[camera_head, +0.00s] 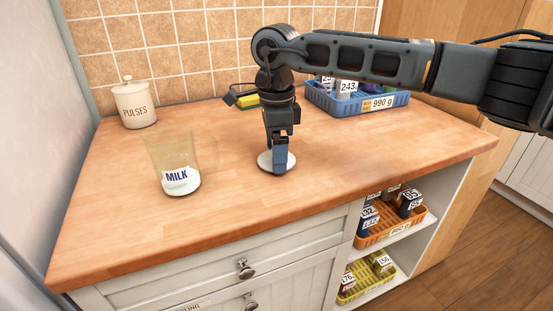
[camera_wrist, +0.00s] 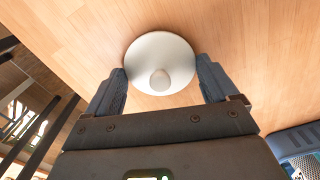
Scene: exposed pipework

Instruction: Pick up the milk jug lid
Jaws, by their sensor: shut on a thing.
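The milk jug lid (camera_head: 264,164) is a pale round disc at the middle of the wooden counter. In the wrist view the lid (camera_wrist: 160,52) shows its small round knob facing the camera. My gripper (camera_head: 279,169) points straight down over the lid. Its two blue-grey fingers sit on opposite sides of the lid's rim and are shut on it. I cannot tell whether the lid touches the counter or is slightly above it. The clear milk jug (camera_head: 173,160), with a MILK label and a handle on its right, stands upright and open to the left of my gripper.
A white PULSES canister (camera_head: 134,105) stands at the back left. A blue basket (camera_head: 356,99) of labelled items and a yellow-green sponge (camera_head: 248,101) are at the back. The counter (camera_head: 380,150) is clear right of my gripper. Orange (camera_head: 391,231) and yellow baskets sit on shelves below.

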